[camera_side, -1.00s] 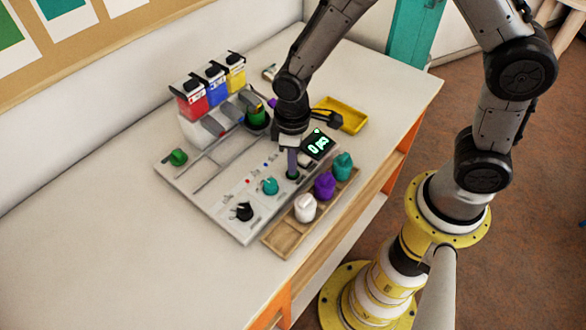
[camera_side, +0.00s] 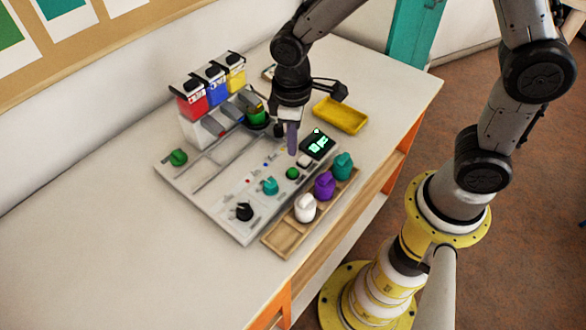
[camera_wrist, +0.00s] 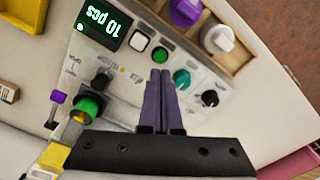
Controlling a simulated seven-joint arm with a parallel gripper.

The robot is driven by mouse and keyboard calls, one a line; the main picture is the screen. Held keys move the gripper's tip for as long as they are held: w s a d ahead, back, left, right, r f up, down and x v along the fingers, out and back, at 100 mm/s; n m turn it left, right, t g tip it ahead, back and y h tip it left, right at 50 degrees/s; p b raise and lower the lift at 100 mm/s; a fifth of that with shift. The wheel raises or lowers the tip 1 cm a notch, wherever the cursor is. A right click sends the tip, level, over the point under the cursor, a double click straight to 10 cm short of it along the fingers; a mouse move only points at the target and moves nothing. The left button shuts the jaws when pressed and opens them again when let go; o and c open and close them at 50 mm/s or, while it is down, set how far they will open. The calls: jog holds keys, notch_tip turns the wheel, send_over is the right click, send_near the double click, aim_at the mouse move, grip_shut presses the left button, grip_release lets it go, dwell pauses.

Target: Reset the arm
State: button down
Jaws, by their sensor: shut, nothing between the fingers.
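My gripper (camera_side: 292,138) is shut and empty. It hangs above the light grey bead board (camera_side: 230,201), clear of its surface. In the wrist view its two purple fingers (camera_wrist: 160,95) lie side by side, pointing at the board. A green button (camera_side: 292,173) sits on the board just below the fingertips in the side view; it also shows in the wrist view (camera_wrist: 159,55). Beside it are a white button (camera_wrist: 139,41) and a display (camera_wrist: 105,22) reading "10 pcs" in green. A teal knob (camera_side: 270,186) and a black knob (camera_side: 244,211) stand along the same panel.
Red (camera_side: 192,104), blue (camera_side: 215,89) and yellow (camera_side: 236,77) containers stand at the board's back. A wooden tray (camera_side: 282,239) with white, purple and teal knobs lies in front. A yellow tray (camera_side: 341,114) lies to the right. The table (camera_side: 100,240) is clear at left.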

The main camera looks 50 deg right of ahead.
jog(key=shift+r, duration=0.1)
jog(key=s+d+r+m+t, duration=0.1)
jog(key=s+d+r+t, duration=0.1)
jog(key=d+r, duration=0.35)
jog(key=s+d+r+m+t, duration=0.2)
jog(key=r, duration=0.7)
jog(key=s+d+r+m+t, duration=0.1)
jog(key=s+d+m, duration=0.2)
jog(key=s, duration=0.8)
jog(key=shift+s+d+r+t, duration=0.15)
jog(key=shift+s+t, duration=0.05)
jog(key=shift+t, duration=0.1)
